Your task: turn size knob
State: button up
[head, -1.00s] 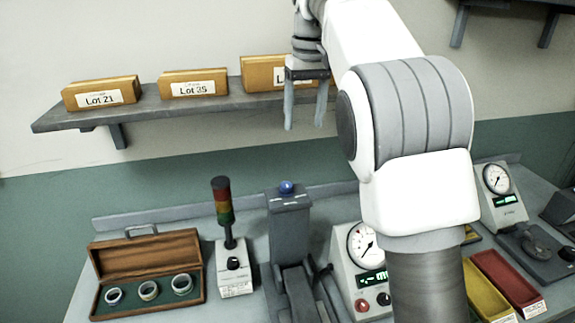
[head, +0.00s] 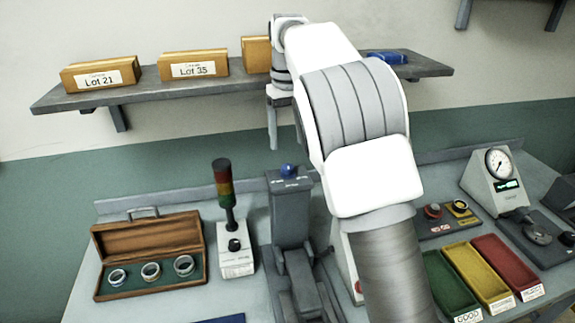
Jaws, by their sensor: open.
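No knob is legibly marked as the size knob, so I cannot tell which one it is. A black knob (head: 234,245) is on the white box under the red, yellow and green signal tower. A blue ball-like knob (head: 288,170) tops the grey upright machine (head: 291,215) in the middle of the bench. My gripper (head: 276,143) is open and points down in front of the wall, above and behind the blue knob in the picture, apart from everything. One finger shows clearly; the other is mostly hidden by my arm.
A wooden case (head: 150,238) with several rings lies open at left. Green, yellow (head: 477,273) and red trays, a dial gauge (head: 497,178) and a button panel (head: 448,220) stand at right. A wall shelf (head: 150,100) holds lot boxes. My arm hides much of the centre right.

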aim_at(288, 166)
notch_tip(288, 166, down, 8)
jog(key=shift+r, duration=0.2)
grip_shut()
dwell(0.4)
